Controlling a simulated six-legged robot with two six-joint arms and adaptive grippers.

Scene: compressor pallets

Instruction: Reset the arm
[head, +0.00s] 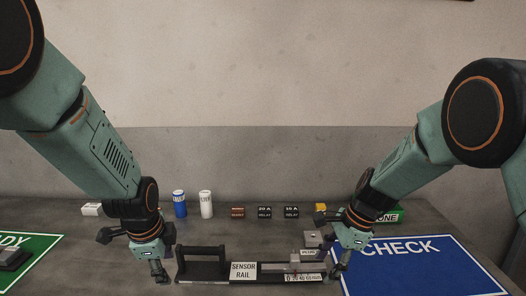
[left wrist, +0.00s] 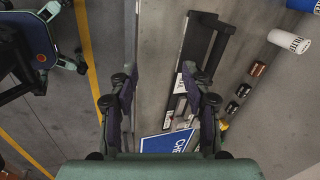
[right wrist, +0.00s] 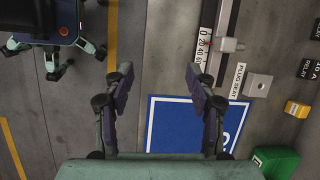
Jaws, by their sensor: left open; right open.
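My left gripper (head: 158,270) hangs over the table at the left end of the black sensor rail (head: 205,270). In the left wrist view its fingers (left wrist: 160,95) are spread wide with nothing between them. My right gripper (head: 335,264) hangs at the right end of the rail, beside the blue CHECK mat (head: 420,275). In the right wrist view its fingers (right wrist: 160,85) are apart and empty, with bare table and part of the mat behind them. Whether either gripper touches the table or rail is unclear.
A blue can (head: 180,205), a white can (head: 206,205) and several small labelled relay blocks (head: 265,212) stand along the back. A green mat (head: 35,255) with a dark object lies at the far left. A yellow block (head: 320,207) sits near my right arm. Table between rail and back row is mostly clear.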

